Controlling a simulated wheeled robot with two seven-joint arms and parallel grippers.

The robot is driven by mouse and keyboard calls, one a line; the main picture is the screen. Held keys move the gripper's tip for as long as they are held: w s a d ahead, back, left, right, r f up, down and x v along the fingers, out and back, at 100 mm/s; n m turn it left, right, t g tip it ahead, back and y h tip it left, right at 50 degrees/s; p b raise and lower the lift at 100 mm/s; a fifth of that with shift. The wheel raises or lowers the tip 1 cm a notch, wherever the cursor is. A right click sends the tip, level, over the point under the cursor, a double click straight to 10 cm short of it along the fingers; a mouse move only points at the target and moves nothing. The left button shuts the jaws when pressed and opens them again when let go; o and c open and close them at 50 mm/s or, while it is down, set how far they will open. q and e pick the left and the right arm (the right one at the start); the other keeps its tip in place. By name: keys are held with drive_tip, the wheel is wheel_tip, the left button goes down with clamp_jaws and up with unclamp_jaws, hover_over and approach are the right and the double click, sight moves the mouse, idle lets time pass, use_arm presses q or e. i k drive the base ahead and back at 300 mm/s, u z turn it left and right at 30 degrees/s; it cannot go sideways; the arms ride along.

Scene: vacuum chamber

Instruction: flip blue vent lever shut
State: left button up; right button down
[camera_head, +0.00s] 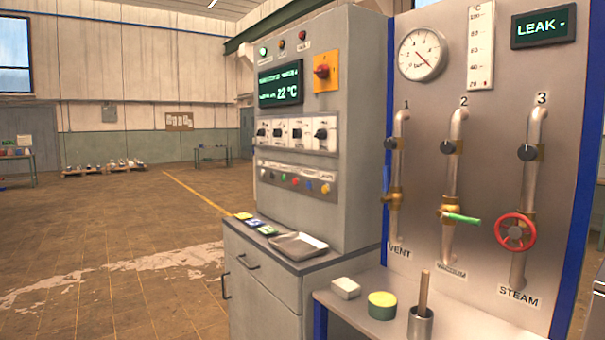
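The vent pipe (400,160), numbered 1, runs down the left side of the grey panel. A brass valve (393,198) sits low on it, above the label VENT (400,251). Neither of my grippers is in view.
Pipe 2 has a green lever (462,218) sticking out to the right. Pipe 3 has a red handwheel (515,232). A ledge below holds a white block (346,288), a yellow-green round item (382,305) and a metal cup (420,326). A control cabinet (345,150) stands left.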

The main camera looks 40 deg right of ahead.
sight(385, 179)
drive_tip(key=u, duration=0.1)
drive_tip(key=i, duration=1.25)
drive_tip(key=z, duration=1.05)
drive_tip(key=i, duration=0.6)
drive_tip(key=z, duration=0.5)
